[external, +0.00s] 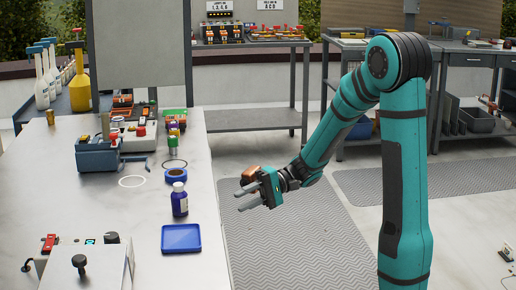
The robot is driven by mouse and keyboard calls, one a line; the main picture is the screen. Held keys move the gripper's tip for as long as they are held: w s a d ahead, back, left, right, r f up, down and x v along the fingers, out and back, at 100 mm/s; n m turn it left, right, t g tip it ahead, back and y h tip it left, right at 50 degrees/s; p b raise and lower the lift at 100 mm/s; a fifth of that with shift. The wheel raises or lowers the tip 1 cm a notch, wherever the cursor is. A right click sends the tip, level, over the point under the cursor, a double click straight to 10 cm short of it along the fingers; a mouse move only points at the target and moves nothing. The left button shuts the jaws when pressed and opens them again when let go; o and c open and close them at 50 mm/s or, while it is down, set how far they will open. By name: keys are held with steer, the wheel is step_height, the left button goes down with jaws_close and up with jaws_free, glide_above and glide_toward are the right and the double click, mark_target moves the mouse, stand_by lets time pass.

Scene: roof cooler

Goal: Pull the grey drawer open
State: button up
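A grey drawer front (468,59) shows under the top of the bench at the back right, and it looks shut. I cannot tell whether this is the task's drawer, and its handle is too small to make out. My gripper (240,200) is at the right edge of the front-left table, far from that drawer. Its two grey fingers point left and stand apart, with nothing between them.
The metal table (85,220) on the left holds a blue tray (181,239), a blue bottle (180,204), a tape roll (174,175) and a control box (88,268). A grey shelf table (250,121) stands behind. Grey floor mats (300,235) lie clear.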

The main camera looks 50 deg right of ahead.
steer(key=x, duration=0.7)
steer(key=shift+a, duration=0.1)
jaws_close()
